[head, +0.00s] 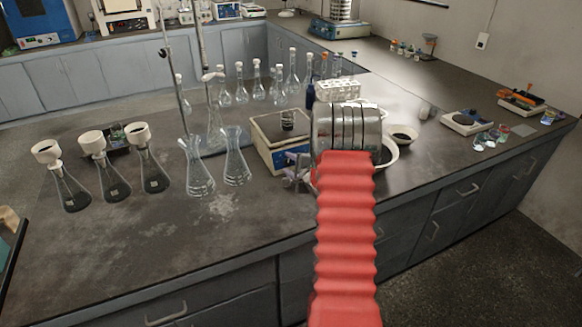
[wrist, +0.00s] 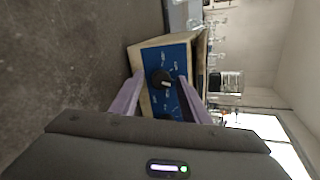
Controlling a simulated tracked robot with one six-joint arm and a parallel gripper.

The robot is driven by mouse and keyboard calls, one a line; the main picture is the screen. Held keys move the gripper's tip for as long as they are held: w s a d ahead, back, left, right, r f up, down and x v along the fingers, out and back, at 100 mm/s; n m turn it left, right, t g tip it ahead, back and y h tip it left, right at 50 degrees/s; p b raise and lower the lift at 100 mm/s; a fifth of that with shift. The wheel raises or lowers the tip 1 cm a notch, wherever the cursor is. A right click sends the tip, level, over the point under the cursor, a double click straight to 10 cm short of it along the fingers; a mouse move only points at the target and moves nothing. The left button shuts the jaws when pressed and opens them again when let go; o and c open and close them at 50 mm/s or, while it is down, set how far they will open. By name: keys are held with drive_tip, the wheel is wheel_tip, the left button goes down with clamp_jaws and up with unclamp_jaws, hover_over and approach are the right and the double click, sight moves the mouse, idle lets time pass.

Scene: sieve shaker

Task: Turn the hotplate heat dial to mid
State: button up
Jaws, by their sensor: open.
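The hotplate (head: 262,128) is a cream box with a blue front panel on the bench, left of my arm in the head view. In the wrist view its blue panel (wrist: 180,56) appears turned sideways. The black round heat dial (wrist: 160,79) has a pale pointer mark on it and white markings around it. My gripper (wrist: 161,76) is open, with one lavender finger on each side of the dial. I cannot tell whether the fingers touch it. In the head view my gripper (head: 296,178) is just in front of the panel, and my arm hides part of the hotplate.
A small dark-filled beaker (head: 288,120) stands on the hotplate. A white tube rack (head: 338,90) is behind.

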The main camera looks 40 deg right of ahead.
drive_tip(key=v, duration=1.3)
drive_tip(key=shift+s, duration=0.4)
drive_tip(key=shift+a, duration=0.15)
drive_tip(key=s+a+r+n+g, duration=0.1)
drive_tip(key=a+r+n+g, duration=0.1)
drive_tip(key=a+r+n, duration=0.6)
drive_tip(key=s+a+r+n+g, duration=0.1)
drive_tip(key=a+r+n+g, duration=0.15)
drive_tip(key=a+r, duration=0.55)
drive_tip(key=s+a+n+g+y, duration=0.1)
drive_tip(key=s+a+n+y, duration=0.1)
drive_tip(key=s+a+n, duration=0.5)
drive_tip(key=s+a+n+g+y, duration=0.1)
drive_tip(key=s+a+n+g, duration=0.1)
drive_tip(key=s+a+n, duration=0.5)
drive_tip(key=s+a+r, duration=0.1)
drive_tip(key=s+a, duration=0.4)
drive_tip(key=a, duration=0.6)
drive_tip(key=shift+s+y, duration=0.4)
